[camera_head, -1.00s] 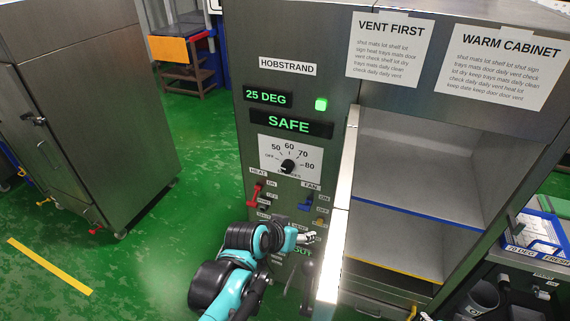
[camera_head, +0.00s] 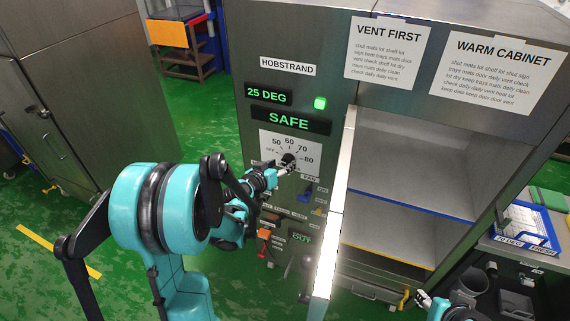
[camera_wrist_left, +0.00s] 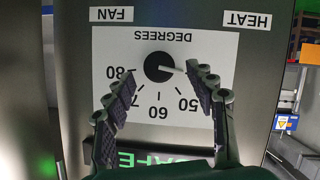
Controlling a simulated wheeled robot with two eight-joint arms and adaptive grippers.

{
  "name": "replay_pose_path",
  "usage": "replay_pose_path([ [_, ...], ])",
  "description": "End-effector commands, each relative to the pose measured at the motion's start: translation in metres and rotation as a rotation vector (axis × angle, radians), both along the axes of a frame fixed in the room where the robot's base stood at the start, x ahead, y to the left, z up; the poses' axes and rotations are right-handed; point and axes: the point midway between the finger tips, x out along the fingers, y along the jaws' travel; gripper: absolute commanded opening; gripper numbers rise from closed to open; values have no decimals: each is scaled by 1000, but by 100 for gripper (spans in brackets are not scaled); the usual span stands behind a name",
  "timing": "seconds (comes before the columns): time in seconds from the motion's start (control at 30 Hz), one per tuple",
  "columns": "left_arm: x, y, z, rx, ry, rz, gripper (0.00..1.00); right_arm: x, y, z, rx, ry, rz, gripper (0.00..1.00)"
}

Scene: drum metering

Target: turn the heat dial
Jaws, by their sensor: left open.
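The heat dial (camera_head: 288,160) is a round black knob on a white scale plate (camera_head: 268,141) on the cabinet front. In the left wrist view the knob (camera_wrist_left: 158,67) appears upside down, its white pointer toward the side below 50; a finger partly covers that end of the scale. My left gripper (camera_head: 279,168) is open in front of the plate, its fingers (camera_wrist_left: 155,86) spread to either side of the knob, with no clear contact. The displays read 25 DEG (camera_head: 268,93) and SAFE (camera_head: 289,120). My right gripper (camera_head: 424,299) is low at right, small and unclear.
A blue fan switch (camera_head: 304,195) sits just below right of the dial. My left arm hides the heat switch area. The open door's pale edge (camera_head: 335,195) stands out right of the panel. A blue tray (camera_head: 531,230) is at far right.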

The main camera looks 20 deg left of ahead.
Motion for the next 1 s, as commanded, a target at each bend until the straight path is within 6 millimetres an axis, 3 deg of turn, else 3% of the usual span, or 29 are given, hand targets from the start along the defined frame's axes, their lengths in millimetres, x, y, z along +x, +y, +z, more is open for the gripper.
replay_pose_path([
  [0.2, 25, -2, -11, 0, 1, -1, 56, 0, 0, -7, 0, 0, 0, 40],
  [0.53, 29, -2, -11, -1, 1, 0, 56, 0, 0, -7, 0, 0, 0, 40],
  [0.57, 29, -2, -11, -1, 1, 0, 50, 0, 0, -7, 0, 0, 0, 40],
  [0.73, 29, -2, -11, -1, 1, 0, 6, 0, 0, -7, 0, 0, 0, 40],
  [1.0, 29, -2, -11, 10, 1, 0, 6, 0, 0, -7, 0, 0, 0, 40],
])
